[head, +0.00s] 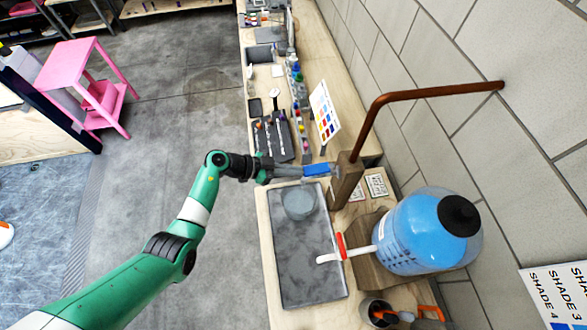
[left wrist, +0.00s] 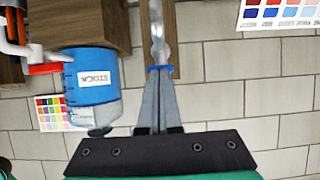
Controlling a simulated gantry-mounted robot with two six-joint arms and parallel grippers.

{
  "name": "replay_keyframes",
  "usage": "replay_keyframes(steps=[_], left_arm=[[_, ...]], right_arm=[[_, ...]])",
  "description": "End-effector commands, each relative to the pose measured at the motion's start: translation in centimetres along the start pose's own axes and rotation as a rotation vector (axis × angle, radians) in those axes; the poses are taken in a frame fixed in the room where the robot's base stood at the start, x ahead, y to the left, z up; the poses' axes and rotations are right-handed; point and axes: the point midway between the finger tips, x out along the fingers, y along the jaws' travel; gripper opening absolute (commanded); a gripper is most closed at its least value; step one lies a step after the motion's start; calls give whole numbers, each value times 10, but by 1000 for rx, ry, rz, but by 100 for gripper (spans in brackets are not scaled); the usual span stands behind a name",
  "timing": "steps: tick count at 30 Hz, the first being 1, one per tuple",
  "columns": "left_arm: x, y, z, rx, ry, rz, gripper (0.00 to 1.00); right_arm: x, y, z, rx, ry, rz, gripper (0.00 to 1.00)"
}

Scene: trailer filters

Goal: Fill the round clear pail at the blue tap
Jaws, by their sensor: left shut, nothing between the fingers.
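The round clear pail (head: 299,202) stands on the grey marbled tray, close below the tap. The blue tap (head: 317,170) sits on the side of a wooden post. Its blue part also shows in the left wrist view (left wrist: 159,69), at my fingertips. My left gripper (head: 301,171) is shut and empty, its tips at or touching the blue tap; the exact contact is unclear. It also shows in the left wrist view (left wrist: 157,82). No water stream can be made out. The right gripper is not in view.
A copper pipe (head: 430,92) runs from the wall to the wooden post (head: 346,178). A large blue jug (head: 415,232) with a red-handled white spout stands right of the grey tray (head: 300,275). Paints and tools line the bench behind. A pink stool (head: 80,68) stands far left.

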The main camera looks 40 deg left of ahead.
Motion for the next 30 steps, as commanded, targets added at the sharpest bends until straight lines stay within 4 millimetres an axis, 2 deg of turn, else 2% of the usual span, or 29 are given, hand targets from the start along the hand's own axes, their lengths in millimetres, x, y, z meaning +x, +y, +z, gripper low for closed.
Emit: replay_keyframes(steps=[4, 8, 15, 17, 24, 30], left_arm=[[0, 1, -3, 2, 2, 2, 0], [-6, 1, -13, 2, 2, 2, 0], [-26, 1, -49, -1, -2, 2, 0], [-41, -1, -45, 2, 0, -4, 0], [-92, -1, -56, 2, -1, -3, 0], [-114, 0, -61, 1, -1, 0, 0]], right_arm=[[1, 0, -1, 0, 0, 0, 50], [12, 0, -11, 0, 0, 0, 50], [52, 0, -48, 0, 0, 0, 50], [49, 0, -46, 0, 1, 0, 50], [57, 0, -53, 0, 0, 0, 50], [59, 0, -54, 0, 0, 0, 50]])
